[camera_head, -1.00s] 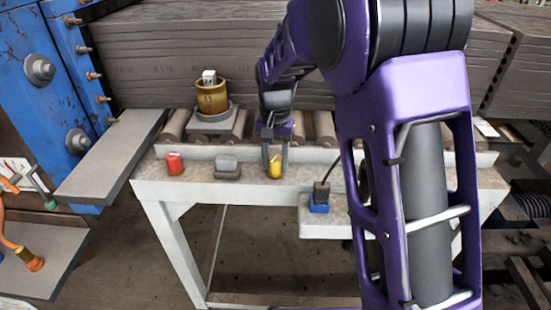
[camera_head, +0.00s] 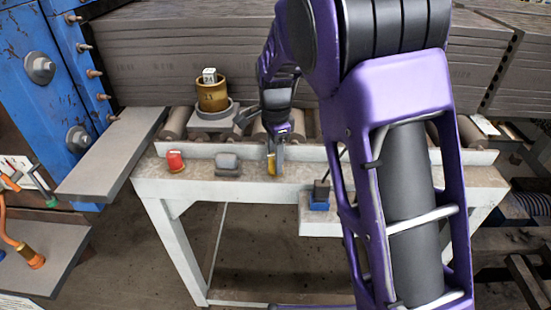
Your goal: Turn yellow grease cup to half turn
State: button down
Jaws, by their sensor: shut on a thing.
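The yellow grease cup (camera_head: 271,166) is a small knob on the front ledge of the white table (camera_head: 240,190). My gripper (camera_head: 273,165) reaches down over it from behind and is shut on it. The cup's pointer mark cannot be made out. My purple arm comes from the right foreground.
A red cup (camera_head: 175,161) and a grey block (camera_head: 228,164) stand on the ledge to the left. A blue-based block (camera_head: 320,196) sits to the right. A brass pot (camera_head: 212,95) stands behind on the rollers. A blue machine (camera_head: 50,80) is at far left.

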jog(key=shift+m, duration=1.1)
jog(key=c, duration=0.7)
grip_release()
notch_tip(320, 180, up, 18)
jog(key=shift+f, duration=0.25)
